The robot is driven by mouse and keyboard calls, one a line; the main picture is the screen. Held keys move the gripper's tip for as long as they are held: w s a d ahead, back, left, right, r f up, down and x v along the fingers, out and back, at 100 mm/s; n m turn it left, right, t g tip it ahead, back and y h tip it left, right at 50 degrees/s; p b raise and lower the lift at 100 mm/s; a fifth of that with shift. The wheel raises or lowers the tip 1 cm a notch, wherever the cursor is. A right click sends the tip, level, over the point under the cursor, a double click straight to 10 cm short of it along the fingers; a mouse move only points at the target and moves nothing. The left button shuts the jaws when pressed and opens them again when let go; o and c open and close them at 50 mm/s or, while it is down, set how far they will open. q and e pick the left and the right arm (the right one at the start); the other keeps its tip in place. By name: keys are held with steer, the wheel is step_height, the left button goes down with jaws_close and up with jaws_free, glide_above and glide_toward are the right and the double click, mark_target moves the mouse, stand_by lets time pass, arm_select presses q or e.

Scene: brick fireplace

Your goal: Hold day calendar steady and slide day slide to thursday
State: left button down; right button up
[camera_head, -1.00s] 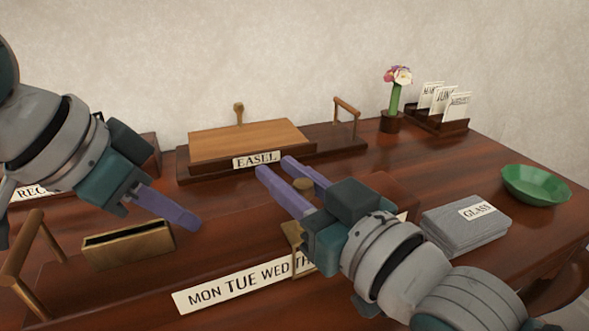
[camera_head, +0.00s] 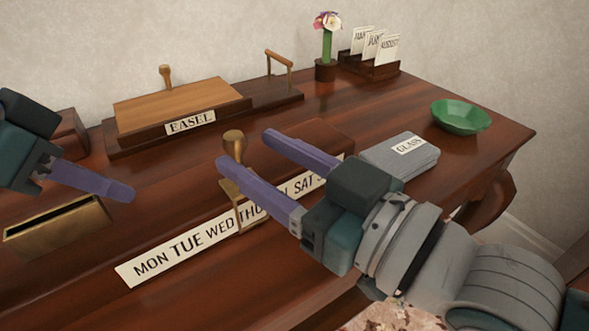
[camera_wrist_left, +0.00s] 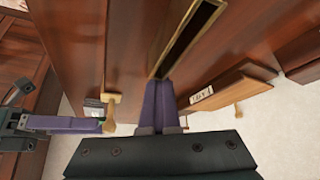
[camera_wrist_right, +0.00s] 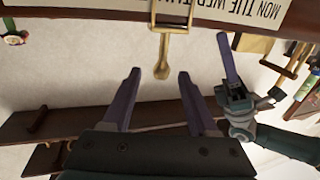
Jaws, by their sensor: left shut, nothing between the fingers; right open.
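The day calendar (camera_head: 310,181) is a dark wooden block with a white weekday strip (camera_head: 150,261). The day slide (camera_head: 229,188), a brass frame with a wooden knob (camera_head: 233,140), stands around WED and THU; my finger partly covers it, so its exact place is unclear. It also shows in the right wrist view (camera_wrist_right: 172,18). My right gripper (camera_head: 245,148) is open, its fingers either side of the knob; the right wrist view (camera_wrist_right: 159,73) shows the knob between the tips. I cannot tell contact.
A brass-rimmed slot (camera_head: 58,230) is at the left. Behind are an easel block (camera_head: 180,103), a vase with flowers (camera_head: 327,45) and month cards (camera_head: 375,45). A grey glass cloth (camera_head: 400,157) and green bowl (camera_head: 461,117) lie right.

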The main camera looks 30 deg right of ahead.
arm_select(q)
steer(key=shift+s+a+f, duration=0.1)
steer(key=shift+a+f, duration=0.1)
steer(key=shift+f, duration=0.15)
arm_select(e)
steer(key=shift+v, duration=2.3)
steer(key=shift+r, duration=0.1)
arm_select(q)
step_height(320, 180, up, 7)
steer(key=p, duration=0.6)
steer(key=shift+d+f+p, duration=0.1)
steer(key=shift+f+p, duration=0.05)
steer(key=shift+p, duration=0.15)
arm_select(e)
step_height(320, 180, up, 6)
steer(key=shift+r, duration=0.1)
